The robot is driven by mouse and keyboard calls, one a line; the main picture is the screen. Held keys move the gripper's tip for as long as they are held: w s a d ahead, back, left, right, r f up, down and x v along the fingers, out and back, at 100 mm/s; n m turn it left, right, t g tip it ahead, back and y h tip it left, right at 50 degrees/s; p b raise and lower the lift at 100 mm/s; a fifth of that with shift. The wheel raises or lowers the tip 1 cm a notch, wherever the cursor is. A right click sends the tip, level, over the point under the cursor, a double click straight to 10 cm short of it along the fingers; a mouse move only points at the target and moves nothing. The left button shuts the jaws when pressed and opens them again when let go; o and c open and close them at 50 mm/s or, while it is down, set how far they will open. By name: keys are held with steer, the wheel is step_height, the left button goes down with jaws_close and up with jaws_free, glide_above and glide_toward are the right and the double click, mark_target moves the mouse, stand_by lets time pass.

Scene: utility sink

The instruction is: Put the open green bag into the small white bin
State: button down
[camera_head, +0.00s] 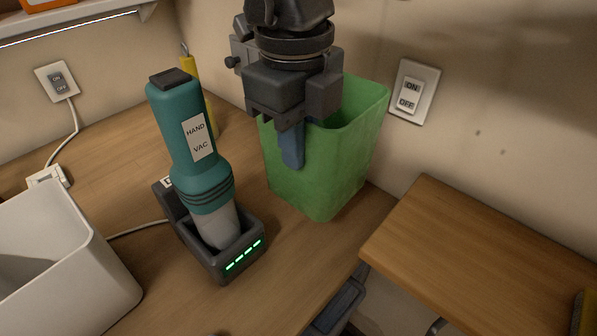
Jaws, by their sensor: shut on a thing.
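The open green bag (345,160) stands upright at the back of the wooden counter, mouth up, close to the wall. My gripper (292,150) comes down from above and is shut on the bag's near rim. One blue-tipped finger shows outside the bag's near side; the other is hidden. The bag's base appears to rest on the counter, near its right edge. The small white bin (110,279) is at the lower left, cut off by the picture edge, with its open top partly visible.
A teal hand vac (183,135) stands in a dark charging dock (225,262) between bin and bag. A yellow object (188,66) is behind it. A gap separates the counter from a wooden surface (480,245) at right. Switch plates (414,92) are on the wall.

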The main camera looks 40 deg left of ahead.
steer(key=shift+r+p, duration=1.2)
steer(key=shift+r, duration=2.5)
